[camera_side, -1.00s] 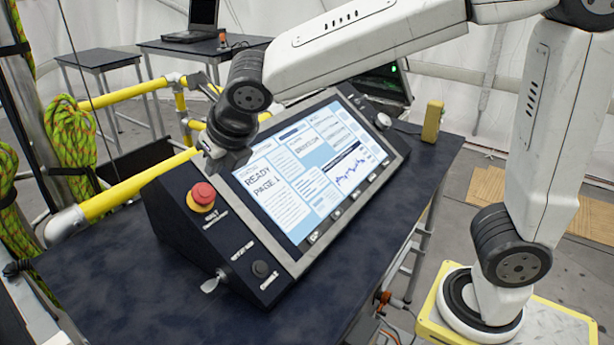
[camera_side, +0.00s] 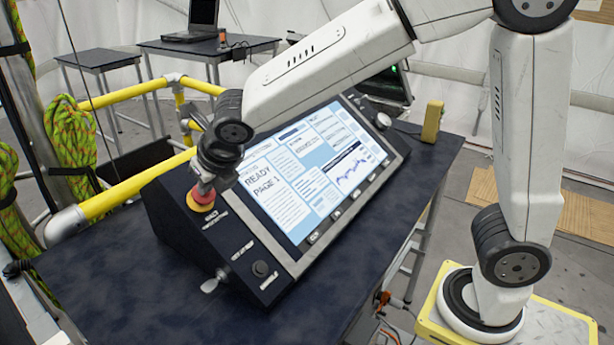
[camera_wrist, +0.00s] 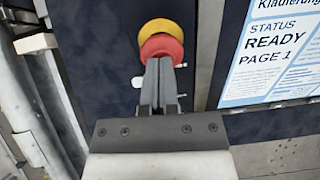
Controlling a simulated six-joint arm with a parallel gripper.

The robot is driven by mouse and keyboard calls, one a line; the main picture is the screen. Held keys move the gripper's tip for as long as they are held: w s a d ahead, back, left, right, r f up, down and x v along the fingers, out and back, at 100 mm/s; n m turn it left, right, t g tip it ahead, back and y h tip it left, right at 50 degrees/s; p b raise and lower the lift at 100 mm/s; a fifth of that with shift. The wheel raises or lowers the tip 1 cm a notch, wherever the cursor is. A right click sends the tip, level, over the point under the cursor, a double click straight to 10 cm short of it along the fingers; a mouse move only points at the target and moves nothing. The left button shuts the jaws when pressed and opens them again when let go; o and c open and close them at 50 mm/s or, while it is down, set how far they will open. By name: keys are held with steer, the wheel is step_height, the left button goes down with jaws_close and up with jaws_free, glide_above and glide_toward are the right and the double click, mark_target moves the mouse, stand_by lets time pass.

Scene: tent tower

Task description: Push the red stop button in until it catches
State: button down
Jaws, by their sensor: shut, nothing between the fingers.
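The red stop button (camera_side: 203,196) sits on a yellow collar (camera_side: 202,207) at the left end of the dark console (camera_side: 177,222). My gripper (camera_side: 204,187) is shut and empty, with its fingertips right over the button's top in the side view. In the wrist view the shut fingers (camera_wrist: 160,62) overlap the near part of the red button (camera_wrist: 163,46), and the yellow collar (camera_wrist: 161,27) shows behind it. The fingers hide part of the button. I cannot tell whether they touch it or how deep it sits.
The console's screen (camera_side: 300,185) reads READY PAGE 1. A yellow rail (camera_side: 130,190) runs behind the console. A yellow block (camera_side: 433,121) stands at the table's far right.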

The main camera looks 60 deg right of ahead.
steer(key=shift+x, duration=1.05)
steer(key=shift+s, duration=0.1)
steer(key=shift+r, duration=0.1)
steer(key=shift+s+r, duration=0.35)
steer(key=shift+r, duration=0.25)
steer(key=v, duration=1.3)
